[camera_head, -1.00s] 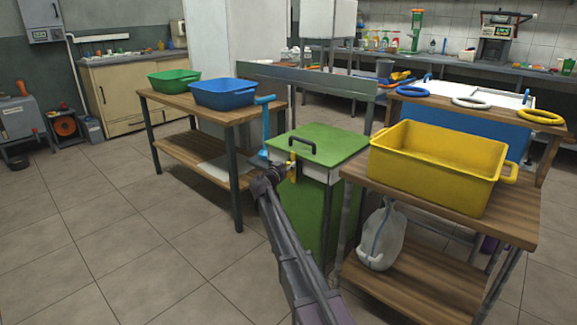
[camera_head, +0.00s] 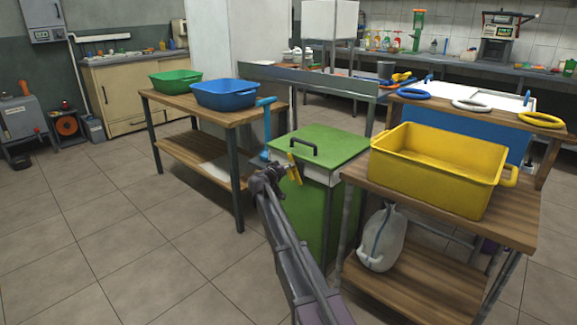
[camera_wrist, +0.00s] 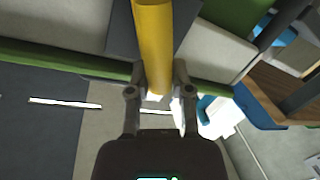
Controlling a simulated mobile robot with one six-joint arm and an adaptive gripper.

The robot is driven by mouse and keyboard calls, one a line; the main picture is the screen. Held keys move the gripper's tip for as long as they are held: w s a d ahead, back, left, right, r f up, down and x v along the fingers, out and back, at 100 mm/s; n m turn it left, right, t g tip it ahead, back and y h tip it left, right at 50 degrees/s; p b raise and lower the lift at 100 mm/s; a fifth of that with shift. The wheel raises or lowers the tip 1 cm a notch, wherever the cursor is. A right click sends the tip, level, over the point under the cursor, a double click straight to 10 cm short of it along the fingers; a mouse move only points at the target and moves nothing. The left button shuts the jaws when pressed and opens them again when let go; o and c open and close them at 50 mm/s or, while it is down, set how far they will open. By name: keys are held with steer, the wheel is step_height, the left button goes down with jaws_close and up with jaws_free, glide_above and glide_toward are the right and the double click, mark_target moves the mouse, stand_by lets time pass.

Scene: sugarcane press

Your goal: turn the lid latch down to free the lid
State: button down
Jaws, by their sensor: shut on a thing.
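The green press cabinet (camera_head: 315,205) has a flat green lid (camera_head: 325,142) with a dark handle (camera_head: 301,148) on top; the lid is down. The yellow latch (camera_head: 294,167) is on the cabinet's front left, tilted from upright. In the wrist view the yellow latch bar (camera_wrist: 153,45) comes from the top edge down between the fingers. My gripper (camera_head: 278,171) is at the latch, and its fingers (camera_wrist: 157,85) are shut on the bar. The latch's pivot is hidden from me. A blue crank handle (camera_head: 266,125) rises just left of the cabinet.
A wooden table (camera_head: 190,112) with a green tub (camera_head: 174,78) and a blue tub (camera_head: 224,94) stands left. A wooden table (camera_head: 510,225) with a yellow tub (camera_head: 435,172) stands close on the right; a white sack (camera_head: 381,240) is on its shelf. The floor at front left is clear.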

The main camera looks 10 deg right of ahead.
steer(key=shift+w+a+f+n+g+h, duration=0.2)
steer(key=shift+f+n+g, duration=0.25)
steer(key=shift+n, duration=1.35)
steer(key=shift+w+a+f+n+g+h, duration=0.1)
steer(key=shift+w+f+n+g+h, duration=0.3)
steer(key=shift+n, duration=1.4)
steer(key=shift+w+a+f+n+g, duration=0.1)
steer(key=shift+f+n+g, duration=0.4)
steer(key=shift+n, duration=1.3)
steer(key=shift+r, duration=0.2)
steer(key=c, duration=0.5)
jaws_free()
steer(key=shift+s, duration=0.1)
steer(key=shift+m, duration=0.3)
